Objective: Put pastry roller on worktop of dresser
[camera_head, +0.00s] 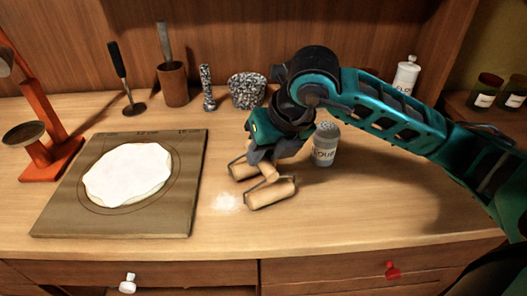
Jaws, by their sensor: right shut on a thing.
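The pastry roller (271,193) is a pale wooden tool with two rollers on a metal frame. It is near the middle of the dresser's worktop (345,215), right of the pastry board. My right gripper (264,160) comes down from above and is shut on its middle part, which the fingers partly hide. The roller is at or very close to the wood surface; I cannot tell whether it touches. My left gripper is not in view.
A board (60,219) with flat dough (127,174) lies left. A flour shaker (324,146) stands close behind the roller. A mortar (246,91), pestle (208,88) and wooden pot (172,84) stand at the back. An orange scale (48,158) stands far left. The front right is clear.

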